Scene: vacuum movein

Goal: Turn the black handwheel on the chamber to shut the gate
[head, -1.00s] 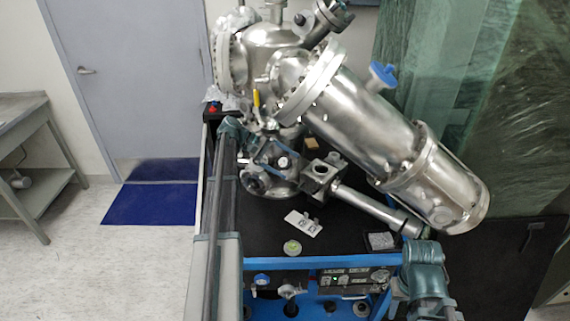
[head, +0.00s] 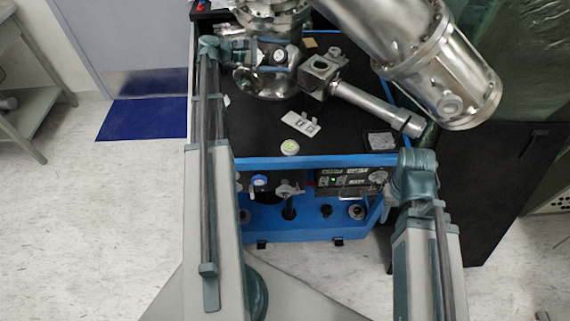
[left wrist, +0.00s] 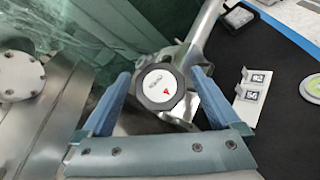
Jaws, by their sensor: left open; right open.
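The black handwheel (left wrist: 160,86) has a white face with a red arrow and sits in the middle of the left wrist view. In the head view its white face (head: 281,55) shows on the lower chamber (head: 270,87). My left gripper (left wrist: 160,74) is open, with one blue finger on each side of the wheel. A narrow gap seems to show beside each finger; contact cannot be made out. The left gripper (head: 277,54) also shows at the wheel in the head view. My right arm comes in at the right, but its gripper cannot be seen.
A steel tube (head: 375,104) runs right from a square block (head: 320,72). A large steel cylinder (head: 432,62) hangs above. A white marker plate (head: 301,124) and a round green disc (head: 290,147) lie on the black top. Valves and a control panel (head: 350,178) line the blue front.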

